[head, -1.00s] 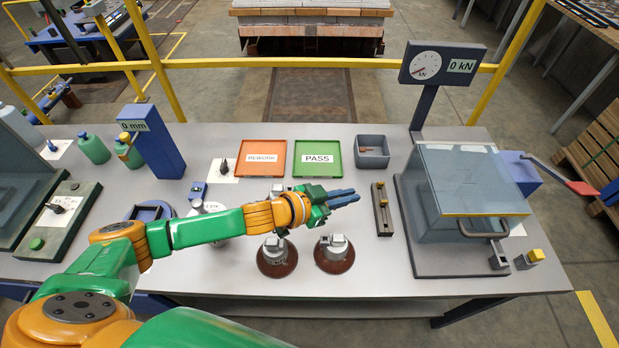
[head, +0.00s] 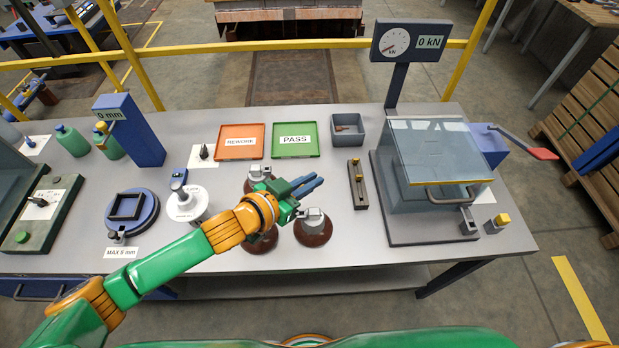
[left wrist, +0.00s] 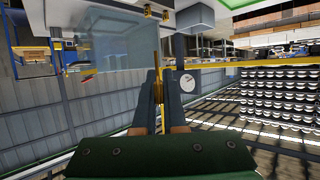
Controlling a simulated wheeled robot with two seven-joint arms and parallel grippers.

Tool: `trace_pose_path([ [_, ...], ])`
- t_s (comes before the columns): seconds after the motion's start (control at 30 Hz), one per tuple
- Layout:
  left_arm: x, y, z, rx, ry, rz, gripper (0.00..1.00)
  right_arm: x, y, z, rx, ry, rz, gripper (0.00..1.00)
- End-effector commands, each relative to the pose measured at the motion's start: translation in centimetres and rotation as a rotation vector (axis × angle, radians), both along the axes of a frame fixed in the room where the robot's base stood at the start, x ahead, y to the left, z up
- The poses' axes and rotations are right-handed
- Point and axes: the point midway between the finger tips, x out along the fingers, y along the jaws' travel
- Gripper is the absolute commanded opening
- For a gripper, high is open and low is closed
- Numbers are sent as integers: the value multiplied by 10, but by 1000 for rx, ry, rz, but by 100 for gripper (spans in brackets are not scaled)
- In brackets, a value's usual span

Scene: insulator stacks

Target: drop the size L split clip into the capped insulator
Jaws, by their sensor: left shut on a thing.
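Several brown insulators with grey metal caps stand on the table in the head view. One (head: 313,232) is at the front right, just below my left fingers in the picture. Another (head: 260,241) is at the front left, partly behind my wrist. A third (head: 258,182) is behind it. I cannot tell which is the capped insulator of the task. My left gripper (head: 308,186) is above the table, its fingers pointing right. In the left wrist view its fingers are shut on a thin brass-coloured piece (left wrist: 158,68), seemingly the split clip; its size cannot be read. My right gripper is not in view.
Behind are an orange REWORK tray (head: 240,155), a green PASS tray (head: 295,155) and a grey bin (head: 360,142) with small brown pieces. A dark slotted block (head: 357,190) stands right of the insulators. A clear-covered press (head: 432,205) fills the table's right side.

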Motion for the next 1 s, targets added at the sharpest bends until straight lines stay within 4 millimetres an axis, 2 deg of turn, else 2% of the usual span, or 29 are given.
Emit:
trace_pose_path([
  [0.03,0,0,-11,1,1,0,0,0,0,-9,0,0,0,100],
  [0.2,0,0,-35,1,2,0,0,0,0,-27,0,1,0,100],
  [0.37,0,0,-51,1,1,0,0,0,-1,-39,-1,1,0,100],
  [1.0,0,0,-52,1,1,0,0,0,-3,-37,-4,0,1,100],
])
